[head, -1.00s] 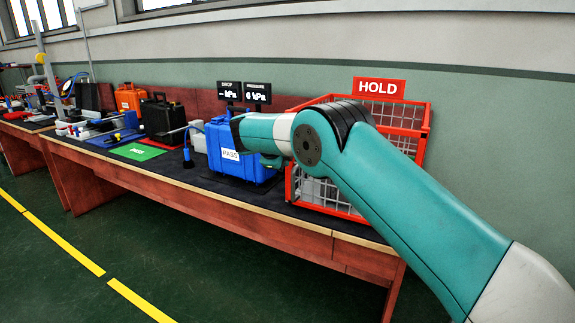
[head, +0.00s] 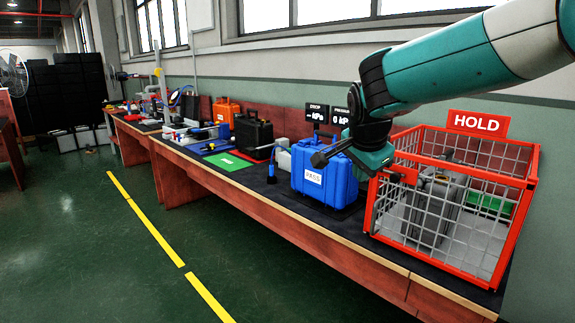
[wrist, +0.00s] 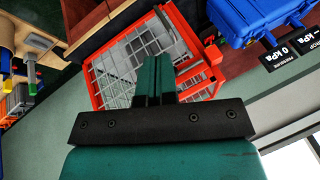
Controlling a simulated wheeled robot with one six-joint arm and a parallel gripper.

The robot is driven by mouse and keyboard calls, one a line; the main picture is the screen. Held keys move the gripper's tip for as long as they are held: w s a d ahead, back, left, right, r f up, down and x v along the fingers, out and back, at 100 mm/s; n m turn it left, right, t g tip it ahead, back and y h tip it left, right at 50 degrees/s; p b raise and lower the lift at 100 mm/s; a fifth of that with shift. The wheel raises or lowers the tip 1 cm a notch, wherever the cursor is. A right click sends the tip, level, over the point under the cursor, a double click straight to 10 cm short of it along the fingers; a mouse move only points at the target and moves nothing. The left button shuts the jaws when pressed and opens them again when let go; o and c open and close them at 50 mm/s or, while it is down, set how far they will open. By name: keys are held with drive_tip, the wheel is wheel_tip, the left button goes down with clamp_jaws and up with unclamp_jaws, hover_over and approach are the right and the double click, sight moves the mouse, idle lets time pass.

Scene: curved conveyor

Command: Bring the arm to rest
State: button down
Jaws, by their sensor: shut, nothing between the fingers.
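My arm reaches in from the upper right of the head view and bends down over the bench between the blue case and the red wire basket. My gripper (wrist: 156,62) shows in the wrist view with its two teal fingers together and nothing between them. In that view the fingers overlap the red basket (wrist: 97,88) behind them. In the head view the wrist hides part of the blue case's right side and the basket's left corner; the fingertips are hard to make out there.
The blue case (head: 318,180) with a PASS label stands beside the red wire basket (head: 452,262) under a HOLD sign (head: 478,124). A grey case (head: 432,210) is inside the basket. The floor (head: 90,240) is clear.

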drive_tip(key=s+a+r+n+g+y+p, duration=0.1)
drive_tip(key=s+n+g+y+p, duration=0.1)
drive_tip(key=s+n, duration=0.7)
drive_tip(key=s+a+r+n+g+y+p, duration=0.1)
drive_tip(key=s+n, duration=0.9)
drive_tip(key=s, duration=1.5)
drive_tip(key=r+g+y+p, duration=0.1)
drive_tip(key=g+y+p, duration=0.1)
drive_tip(key=shift+s+a+n+g+y+p, duration=0.3)
drive_tip(key=shift+s+a+y+p, duration=0.05)
drive_tip(key=shift+s+a+y, duration=0.05)
